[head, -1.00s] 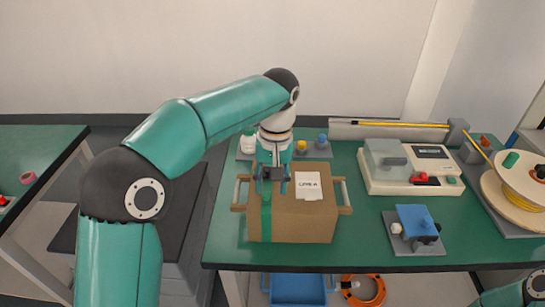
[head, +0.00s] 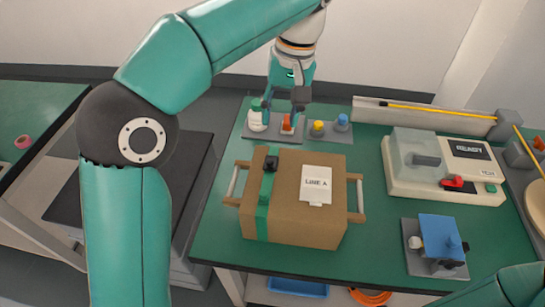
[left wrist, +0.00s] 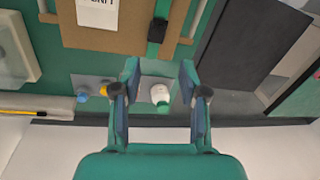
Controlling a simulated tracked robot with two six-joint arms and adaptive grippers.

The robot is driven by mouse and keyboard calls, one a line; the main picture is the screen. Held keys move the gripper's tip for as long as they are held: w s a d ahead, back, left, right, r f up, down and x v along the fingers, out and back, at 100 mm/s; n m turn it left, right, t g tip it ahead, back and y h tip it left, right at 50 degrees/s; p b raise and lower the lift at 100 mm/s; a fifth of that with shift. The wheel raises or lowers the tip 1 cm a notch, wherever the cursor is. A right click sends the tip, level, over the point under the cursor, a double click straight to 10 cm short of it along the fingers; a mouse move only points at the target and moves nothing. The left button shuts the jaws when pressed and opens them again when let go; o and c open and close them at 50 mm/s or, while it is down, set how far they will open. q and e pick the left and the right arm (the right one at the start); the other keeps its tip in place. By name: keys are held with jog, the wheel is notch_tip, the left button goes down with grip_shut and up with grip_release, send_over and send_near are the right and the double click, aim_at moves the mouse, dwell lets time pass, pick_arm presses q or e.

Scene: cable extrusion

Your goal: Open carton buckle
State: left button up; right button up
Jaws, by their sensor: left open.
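The brown carton (head: 305,215) stands on the green table with a white "LINE A" label (head: 316,184) on its top. A green strap (head: 262,214) runs over its left part and carries a small black buckle (head: 270,163) near the back of the top. I cannot tell if the buckle is open. My left gripper (head: 284,117) is open and empty, behind the carton and apart from the buckle, over the grey tray. In the left wrist view the open fingers (left wrist: 160,82) point toward the carton (left wrist: 125,30), with strap and buckle (left wrist: 157,32) ahead. My right gripper is out of frame.
The tray (head: 336,136) holds a white bottle with a green cap (head: 256,120), a red item (head: 288,123), and yellow and blue items. A pale machine (head: 445,165) and a blue-topped fixture (head: 440,235) stand right.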

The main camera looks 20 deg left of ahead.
aim_at(270, 161)
pick_arm(q)
jog(key=f, duration=0.4)
jog(key=a+f+b, duration=0.1)
jog(key=f, duration=0.3)
jog(key=s+f+b, duration=0.1)
jog(key=f, duration=0.4)
jog(key=shift+a, duration=0.35)
jog(key=shift+c, duration=0.2)
grip_shut()
